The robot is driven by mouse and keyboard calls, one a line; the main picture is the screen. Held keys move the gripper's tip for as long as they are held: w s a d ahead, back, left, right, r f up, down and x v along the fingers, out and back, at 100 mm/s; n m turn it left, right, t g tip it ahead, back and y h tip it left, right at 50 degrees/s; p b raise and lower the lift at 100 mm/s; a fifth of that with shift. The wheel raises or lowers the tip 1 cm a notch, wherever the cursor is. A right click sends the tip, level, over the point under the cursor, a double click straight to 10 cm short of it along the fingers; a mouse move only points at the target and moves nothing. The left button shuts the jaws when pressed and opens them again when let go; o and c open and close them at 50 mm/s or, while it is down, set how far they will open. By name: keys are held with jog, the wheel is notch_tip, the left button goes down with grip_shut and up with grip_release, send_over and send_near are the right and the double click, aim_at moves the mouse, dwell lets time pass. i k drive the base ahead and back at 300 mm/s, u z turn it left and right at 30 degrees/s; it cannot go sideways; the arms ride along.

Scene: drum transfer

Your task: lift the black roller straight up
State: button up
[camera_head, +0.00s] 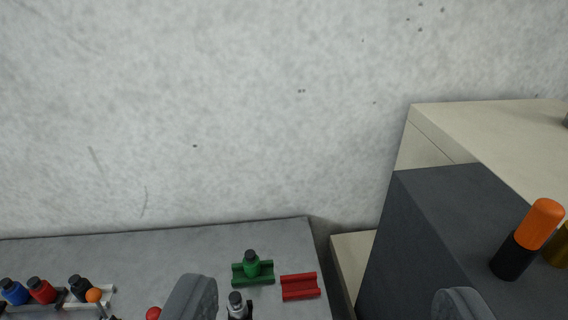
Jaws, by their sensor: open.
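A black roller (79,287) with a dark cap stands at the lower left, in or at a white holder (106,299) on the grey table. An orange ball-topped piece (94,295) partly covers its lower right. My gripper (325,292) shows as two grey fingers at the bottom edge, spread wide apart. It is open, with nothing held between the fingers. The black roller lies well to the left of the left finger.
Blue (14,291) and red (41,290) rollers stand left of the black one. A green roller (251,266) sits in a green cradle beside an empty red cradle (300,286). A silver piece (238,306) is near the left finger. An orange-and-black cylinder (530,238) stands on a dark box (420,235).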

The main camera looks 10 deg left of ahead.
aim_at(80, 285)
jog(key=z, duration=1.45)
jog(key=k, duration=1)
jog(key=u, duration=1.55)
